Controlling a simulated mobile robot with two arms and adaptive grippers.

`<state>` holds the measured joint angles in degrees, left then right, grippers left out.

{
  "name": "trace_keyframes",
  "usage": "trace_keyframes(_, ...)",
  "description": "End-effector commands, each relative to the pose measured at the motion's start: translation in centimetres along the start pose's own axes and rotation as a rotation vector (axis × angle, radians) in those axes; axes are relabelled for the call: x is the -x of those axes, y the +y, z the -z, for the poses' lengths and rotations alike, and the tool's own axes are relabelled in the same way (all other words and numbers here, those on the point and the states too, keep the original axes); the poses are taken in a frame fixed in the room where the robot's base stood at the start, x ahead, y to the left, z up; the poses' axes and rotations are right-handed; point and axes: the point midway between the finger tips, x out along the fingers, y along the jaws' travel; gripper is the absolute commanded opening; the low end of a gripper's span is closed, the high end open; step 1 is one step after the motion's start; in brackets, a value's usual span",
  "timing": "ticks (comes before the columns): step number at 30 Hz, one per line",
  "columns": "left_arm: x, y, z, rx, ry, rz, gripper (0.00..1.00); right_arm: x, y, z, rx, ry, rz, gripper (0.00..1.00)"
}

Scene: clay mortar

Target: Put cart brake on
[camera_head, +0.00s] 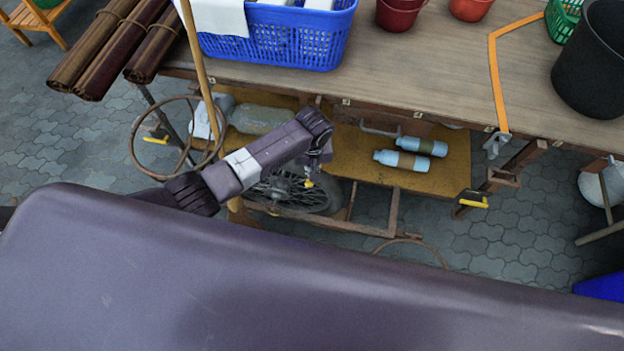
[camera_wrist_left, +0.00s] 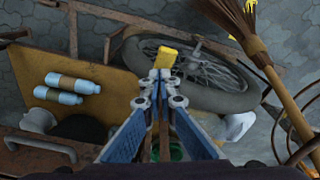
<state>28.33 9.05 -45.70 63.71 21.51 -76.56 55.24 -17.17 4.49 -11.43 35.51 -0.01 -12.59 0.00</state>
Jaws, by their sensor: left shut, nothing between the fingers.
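The wooden cart (camera_head: 430,75) stands in front of me, with a yellow lower shelf (camera_head: 445,185). Below its front edge is a black spoked wheel (camera_head: 295,196), which also shows in the left wrist view (camera_wrist_left: 205,75). A small yellow tip (camera_head: 308,184) sits in front of the wheel; it looks like the brake lever's end. In the left wrist view this yellow piece (camera_wrist_left: 166,56) lies just beyond my fingertips. My left gripper (camera_head: 316,168) is shut and empty, pointing down close to it; whether they touch, I cannot tell. My right gripper is not in view.
Yellow-ended parts show at the cart's left (camera_head: 155,140) and right (camera_head: 471,202). Two pale blue bottles (camera_head: 400,160) lie on the shelf. A broom (camera_wrist_left: 240,30) leans beside the wheel. A blue basket (camera_head: 275,38) and black bucket (camera_head: 595,65) stand on top.

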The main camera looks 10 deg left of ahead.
Motion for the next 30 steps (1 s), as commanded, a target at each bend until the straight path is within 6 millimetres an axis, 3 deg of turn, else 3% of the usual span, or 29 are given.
trace_keyframes(1, -1.0, 0.0, 0.0, -0.001, 0.001, 0.000, 0.00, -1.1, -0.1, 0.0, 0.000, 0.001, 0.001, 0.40)
trace_keyframes(4, -1.4, 0.0, 0.0, 0.000, 0.001, 0.000, 0.00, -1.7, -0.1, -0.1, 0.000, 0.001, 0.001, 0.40)
trace_keyframes(19, -1.8, 0.0, -0.1, 0.000, -0.001, 0.000, 0.00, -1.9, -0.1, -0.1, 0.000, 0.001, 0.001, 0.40)
trace_keyframes(30, -5.7, 0.1, -0.5, 0.001, -0.001, -0.001, 0.00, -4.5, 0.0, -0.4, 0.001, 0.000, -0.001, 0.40)
